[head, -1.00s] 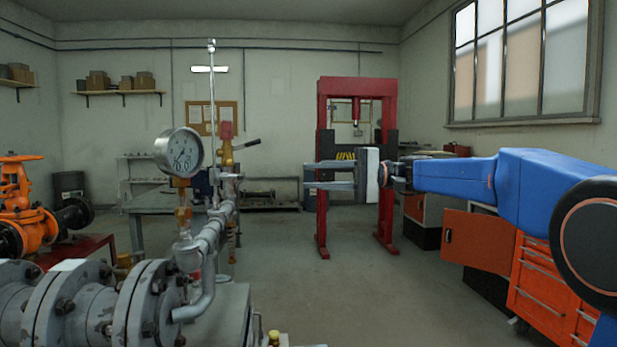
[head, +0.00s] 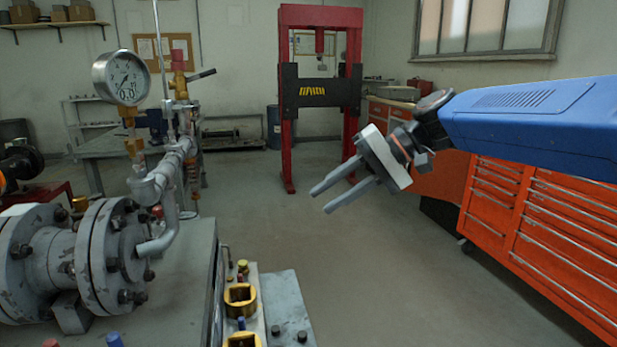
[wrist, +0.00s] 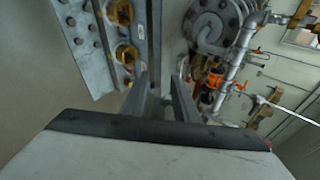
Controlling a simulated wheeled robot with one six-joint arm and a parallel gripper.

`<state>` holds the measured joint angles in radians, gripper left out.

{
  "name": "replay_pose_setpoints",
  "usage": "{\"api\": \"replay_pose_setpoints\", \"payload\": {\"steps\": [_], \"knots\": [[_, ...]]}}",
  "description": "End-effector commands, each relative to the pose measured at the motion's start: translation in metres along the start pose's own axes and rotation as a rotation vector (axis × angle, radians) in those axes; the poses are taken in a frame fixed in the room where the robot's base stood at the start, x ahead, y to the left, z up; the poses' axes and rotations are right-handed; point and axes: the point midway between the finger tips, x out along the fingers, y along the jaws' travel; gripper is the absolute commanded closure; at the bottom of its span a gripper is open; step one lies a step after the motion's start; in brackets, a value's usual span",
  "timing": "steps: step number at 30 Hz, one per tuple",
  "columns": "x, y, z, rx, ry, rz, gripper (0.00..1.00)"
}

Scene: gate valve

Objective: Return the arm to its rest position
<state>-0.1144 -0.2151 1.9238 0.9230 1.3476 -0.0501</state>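My blue arm reaches in from the right side of the head view. My gripper (head: 320,202) is at its end, in mid-air over the aisle, with its two grey fingers pointing down and to the left. The fingers are apart with nothing between them. They also show apart and empty in the wrist view (wrist: 159,82). The gripper is clear of the pipework on the left.
Flanged pipe (head: 62,262) with a pressure gauge (head: 121,77) stands at left. A bench with brass-coloured fittings (head: 240,297) is at lower centre. A red press (head: 289,150) stands behind, and orange drawer cabinets (head: 545,235) line the right. The middle floor is clear.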

Motion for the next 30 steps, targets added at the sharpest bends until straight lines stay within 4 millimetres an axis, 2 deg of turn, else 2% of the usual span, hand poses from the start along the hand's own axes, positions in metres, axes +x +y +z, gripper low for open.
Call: {"api": "replay_pose_setpoints", "payload": {"steps": [1, 3, 15, 21, 25, 30], "knots": [[-0.003, 0.018, 0.015, -0.004, 0.023, 0.049, 0.73], [-0.006, 0.045, 0.032, -0.01, 0.053, 0.123, 0.73], [-0.034, 0.2, 0.125, -0.078, 0.216, 0.53, 0.73], [-0.048, 0.271, 0.167, -0.136, 0.282, 0.721, 0.73], [-0.056, 0.304, 0.187, -0.172, 0.312, 0.816, 0.73], [-0.06, 0.326, 0.199, -0.199, 0.332, 0.881, 0.73]]}}
